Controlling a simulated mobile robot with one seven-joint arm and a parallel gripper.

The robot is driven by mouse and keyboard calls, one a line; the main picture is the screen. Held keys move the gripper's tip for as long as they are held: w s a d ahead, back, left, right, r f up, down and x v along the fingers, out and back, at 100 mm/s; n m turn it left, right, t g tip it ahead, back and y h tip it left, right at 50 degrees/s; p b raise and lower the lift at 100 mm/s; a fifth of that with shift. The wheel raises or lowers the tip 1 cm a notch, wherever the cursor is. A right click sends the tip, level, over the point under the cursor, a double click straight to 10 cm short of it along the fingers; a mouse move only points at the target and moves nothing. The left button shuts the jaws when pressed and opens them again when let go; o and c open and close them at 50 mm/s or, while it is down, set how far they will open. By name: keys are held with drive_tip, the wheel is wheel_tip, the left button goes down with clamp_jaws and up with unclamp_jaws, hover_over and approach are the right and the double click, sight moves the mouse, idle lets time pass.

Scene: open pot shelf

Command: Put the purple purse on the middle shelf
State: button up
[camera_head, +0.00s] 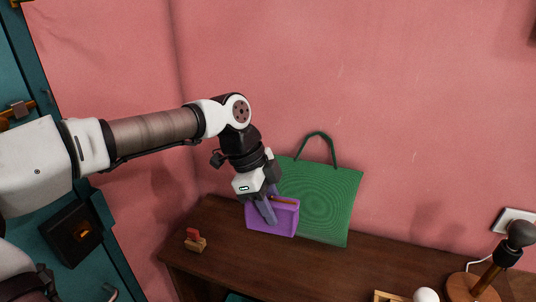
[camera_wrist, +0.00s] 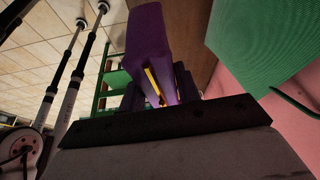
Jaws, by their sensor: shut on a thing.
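The purple purse (camera_head: 284,218) is a small boxy bag with a brown handle, at the back of the dark wooden tabletop in the head view. My gripper (camera_head: 266,211) points down and is shut on the purse from above. In the wrist view the purse (camera_wrist: 147,35) extends out from between the dark fingers (camera_wrist: 156,92), with a yellow strip along it. The fingers hide part of it. I cannot tell whether it touches the tabletop. A green open frame with shelf boards (camera_wrist: 113,82) stands in the distance in the wrist view, partly hidden by my gripper and the purse.
A green bag (camera_head: 322,200) leans close behind the purse against the pink wall. The dark wooden tabletop (camera_head: 222,243) also bears a small red and tan object (camera_head: 195,240) at left. A lamp (camera_head: 497,265) and a white round object (camera_head: 426,295) are at right. A teal door is left.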

wheel_tip(320, 180, down, 3)
drive_tip(key=shift+f+b, duration=0.2)
drive_tip(key=shift+b, duration=1.05)
drive_tip(key=shift+r, duration=0.15)
